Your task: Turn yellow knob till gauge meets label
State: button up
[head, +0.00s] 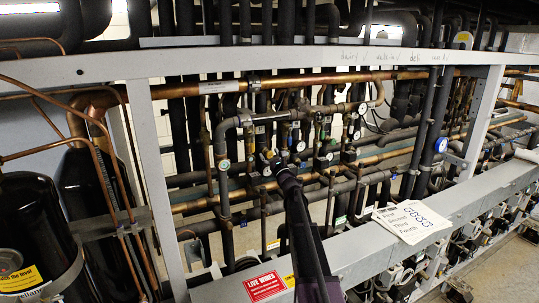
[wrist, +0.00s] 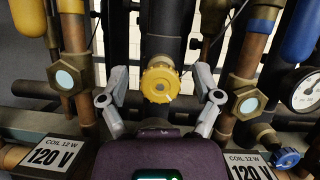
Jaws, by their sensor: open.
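The yellow knob (wrist: 160,83) is in the middle of the wrist view, on the end of a dark vertical pipe. My gripper (wrist: 160,90) is open, with one finger on each side of the knob and a visible gap on both sides. A white dial gauge (wrist: 305,91) is cut by the right edge; I cannot read its needle or a target label. In the head view my gripper (head: 284,174) is at the pipes, small and dark, and I cannot make out the knob for certain. Several small gauges, such as one white gauge (head: 300,146), are near it.
Brass fittings with round sight glasses (wrist: 64,79) (wrist: 248,104) flank the knob. Coil labels reading 120 V (wrist: 50,156) sit below. A blue knob (wrist: 286,158) is at lower right. In the head view, a grey beam (head: 355,247) with a paper card (head: 410,222) crosses in front.

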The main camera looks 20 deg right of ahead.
jog(key=shift+c, duration=0.2)
grip_shut()
jog(key=shift+m, duration=0.5)
jog(key=m+h, duration=0.1)
jog(key=m, duration=0.2)
jog(key=m+h, duration=0.2)
jog(key=m, duration=0.1)
jog(key=shift+r+h, duration=0.1)
jog(key=shift+h, duration=0.2)
jog(key=m+h+p, duration=0.1)
jog(key=m, duration=0.2)
jog(key=m+g+h, duration=0.1)
jog(key=m, duration=0.2)
jog(key=shift+d+h+p, duration=0.1)
jog(key=shift+h+p, duration=0.3)
jog(key=m+g+h+p, duration=0.1)
jog(key=m, duration=0.2)
jog(key=m+g+p, duration=0.1)
jog(key=m, duration=0.2)
jog(key=shift+d+m+h, duration=0.1)
jog(key=shift+m+h, duration=0.3)
jog(key=shift+g, duration=0.3)
jog(key=shift+s+f+m+g+p, duration=0.1)
jog(key=shift+f+m+g+p, duration=0.2)
jog(key=shift+m, duration=0.4)
jog(key=shift+f+m+g+p, duration=0.1)
jog(key=shift+m+g+p, duration=0.25)
jog(key=shift+m, duration=0.35)
